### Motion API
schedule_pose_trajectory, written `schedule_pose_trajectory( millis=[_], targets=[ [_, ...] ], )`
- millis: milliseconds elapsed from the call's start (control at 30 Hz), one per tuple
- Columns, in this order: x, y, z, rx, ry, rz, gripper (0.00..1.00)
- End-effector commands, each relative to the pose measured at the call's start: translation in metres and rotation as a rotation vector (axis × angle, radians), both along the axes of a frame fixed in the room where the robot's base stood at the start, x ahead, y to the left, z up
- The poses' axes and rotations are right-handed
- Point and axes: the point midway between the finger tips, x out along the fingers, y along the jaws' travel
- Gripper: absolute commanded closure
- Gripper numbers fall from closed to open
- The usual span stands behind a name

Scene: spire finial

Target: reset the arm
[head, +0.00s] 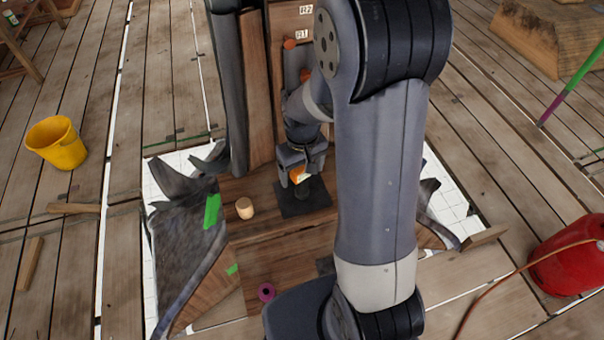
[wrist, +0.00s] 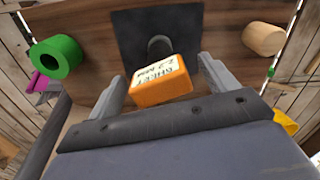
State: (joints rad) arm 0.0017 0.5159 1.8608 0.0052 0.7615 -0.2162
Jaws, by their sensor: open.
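My gripper (head: 300,173) points down over a dark square plate (head: 291,211) on the wooden deck. In the wrist view its two fingers (wrist: 164,75) stand apart, with an orange block (wrist: 165,88) between them. The block carries a pale label with dark writing, and a gap shows on each side of it. A short dark post (wrist: 159,45) stands on the plate just beyond the block. I cannot tell whether the block touches the post. My arm hides part of the deck in the head view.
A green ring (wrist: 57,57) lies at the wrist view's left. An upright panel (head: 256,90) rises behind. A yellow bucket (head: 57,143) and red canister (head: 568,255) stand farther out.

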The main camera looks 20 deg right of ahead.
Motion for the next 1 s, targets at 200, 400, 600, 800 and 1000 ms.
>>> schedule_pose_trajectory(
  millis=[200,400,600,800,1000],
  targets=[
    [0.001,0.000,0.043,0.000,-0.007,0.000,0.19],
    [0.000,0.000,0.074,0.000,-0.004,0.000,0.19],
    [0.000,0.000,0.086,0.000,-0.001,0.000,0.19],
    [0.000,0.000,0.086,0.000,0.000,0.000,0.19],
    [-0.001,0.000,0.081,0.000,0.002,0.000,0.19]
  ],
)
